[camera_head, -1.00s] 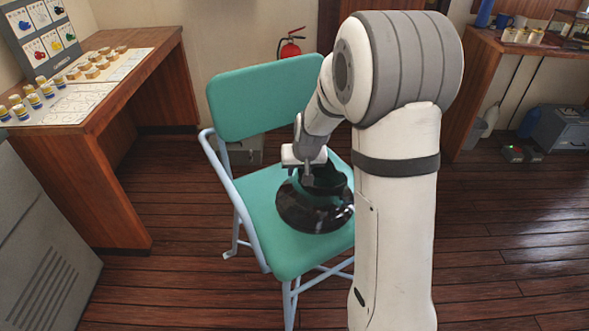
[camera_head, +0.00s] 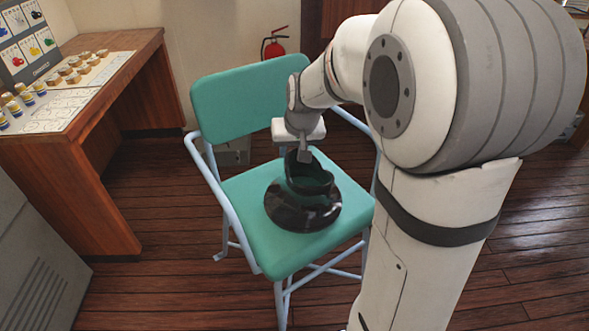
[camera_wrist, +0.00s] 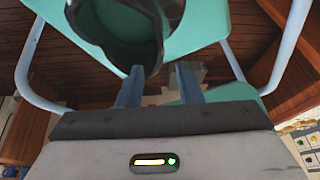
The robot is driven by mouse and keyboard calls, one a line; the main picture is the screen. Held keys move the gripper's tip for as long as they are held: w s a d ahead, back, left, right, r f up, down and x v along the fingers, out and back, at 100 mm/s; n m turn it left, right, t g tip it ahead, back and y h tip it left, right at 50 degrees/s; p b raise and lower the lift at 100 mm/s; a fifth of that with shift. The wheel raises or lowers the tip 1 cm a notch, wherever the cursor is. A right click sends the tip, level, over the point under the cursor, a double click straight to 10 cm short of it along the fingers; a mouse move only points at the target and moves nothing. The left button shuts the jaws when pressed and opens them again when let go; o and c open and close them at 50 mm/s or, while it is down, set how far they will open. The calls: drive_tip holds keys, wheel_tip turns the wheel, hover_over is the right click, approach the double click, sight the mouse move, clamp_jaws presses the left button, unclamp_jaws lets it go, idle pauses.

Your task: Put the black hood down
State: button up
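The black hood (camera_head: 303,208), a dark glossy ring with a raised collar, sits on the teal seat of the folding chair (camera_head: 250,190). My gripper (camera_head: 304,156) is just above the hood's collar, at its rear edge. In the wrist view, the two blue fingers (camera_wrist: 159,78) stand apart with a clear gap between them. The hood's dark rim (camera_wrist: 150,50) shows beyond and partly between the fingertips, and no firm hold on it shows. Whether a finger touches the rim I cannot tell.
The chair's backrest (camera_head: 245,98) stands behind the hood and its pale blue armrest (camera_head: 215,185) runs along the left. A wooden desk (camera_head: 90,130) is at the left, with a grey cabinet (camera_head: 35,270) in front. A red fire extinguisher (camera_head: 273,47) hangs on the wall.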

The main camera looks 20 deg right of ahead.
drive_tip(key=s+r+g, duration=0.1)
drive_tip(key=s+g, duration=0.1)
drive_tip(key=s, duration=2)
drive_tip(key=shift+s+a+r+n+h, duration=0.15)
drive_tip(key=shift+s+a+n+h, duration=0.15)
drive_tip(key=shift+s+n, duration=0.1)
drive_tip(key=p+v, duration=0.5)
drive_tip(key=shift+w+r, duration=0.2)
drive_tip(key=shift+w, duration=0.1)
